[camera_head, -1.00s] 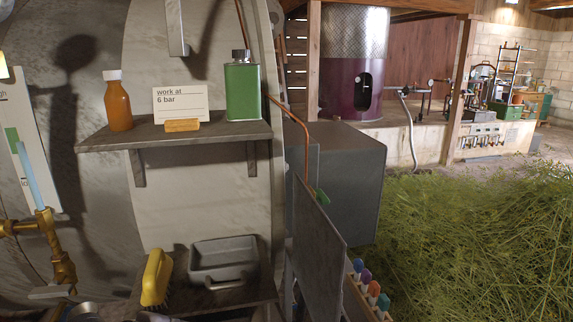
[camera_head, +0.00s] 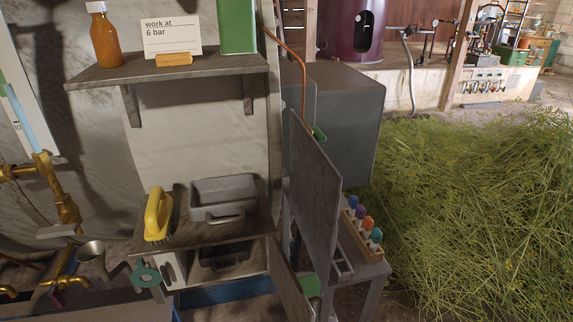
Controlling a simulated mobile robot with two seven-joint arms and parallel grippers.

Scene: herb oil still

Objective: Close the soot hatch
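A flat grey panel (camera_head: 314,195) stands upright and swung out like an open door, right of the lower shelf. A second grey panel (camera_head: 291,292) sticks out at an angle below it, cut off by the bottom edge. A green part (camera_head: 311,284) shows beside this lower panel. Another green part (camera_head: 318,133) shows near the top of the upper panel. I cannot tell for certain which panel is the soot hatch; the openings they belong to are mostly hidden. Neither of my grippers is in view.
A yellow brush (camera_head: 158,214) and a grey tray (camera_head: 225,199) sit on the lower shelf. Brass pipework (camera_head: 62,205) and a teal valve handle (camera_head: 148,275) are at left. A rack of coloured-handled items (camera_head: 348,222) stands right of the panel. Cut herbs (camera_head: 470,200) cover the right floor.

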